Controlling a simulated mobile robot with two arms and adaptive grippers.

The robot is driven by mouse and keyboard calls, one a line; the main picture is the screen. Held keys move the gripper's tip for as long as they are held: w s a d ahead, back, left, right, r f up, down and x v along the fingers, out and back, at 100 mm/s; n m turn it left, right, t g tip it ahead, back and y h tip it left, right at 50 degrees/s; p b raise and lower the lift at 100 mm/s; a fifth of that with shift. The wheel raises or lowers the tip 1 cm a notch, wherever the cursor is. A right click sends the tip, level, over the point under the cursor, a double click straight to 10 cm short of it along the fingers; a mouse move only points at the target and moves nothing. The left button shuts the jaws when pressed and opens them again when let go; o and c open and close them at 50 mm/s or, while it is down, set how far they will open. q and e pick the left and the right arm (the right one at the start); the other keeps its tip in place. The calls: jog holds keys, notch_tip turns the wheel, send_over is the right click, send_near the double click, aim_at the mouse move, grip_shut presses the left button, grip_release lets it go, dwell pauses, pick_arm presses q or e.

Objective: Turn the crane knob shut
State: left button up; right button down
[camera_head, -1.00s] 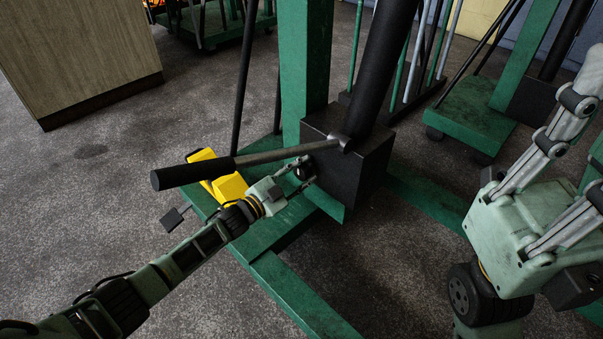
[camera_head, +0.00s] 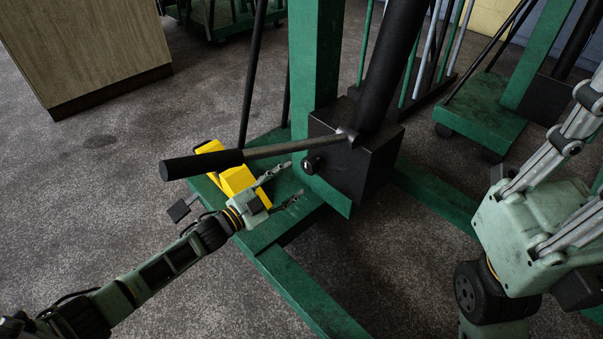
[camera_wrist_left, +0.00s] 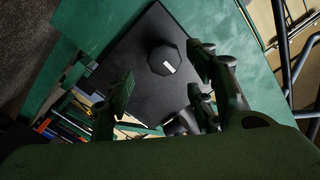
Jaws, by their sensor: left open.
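The crane knob (camera_head: 312,164) is a small dark round knob on the front face of the black pump block (camera_head: 352,172), at the foot of the green post. In the left wrist view the knob (camera_wrist_left: 165,60) is an octagonal dark cap with a white mark, ahead of the fingers. My left gripper (camera_head: 285,186) is open and empty, to the left of the knob and apart from it. In the left wrist view its two fingers (camera_wrist_left: 165,85) stand on either side with a gap.
The pump handle (camera_head: 255,153) with a black grip sticks out left above my left gripper. A yellow block (camera_head: 238,180) lies behind the gripper on the green base (camera_head: 290,285). A wooden cabinet (camera_head: 85,45) stands back left. Floor at left is clear.

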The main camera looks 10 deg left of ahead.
pick_arm(q)
jog(key=v, duration=0.3)
jog(key=shift+s+a, duration=0.15)
jog(key=shift+s, duration=0.15)
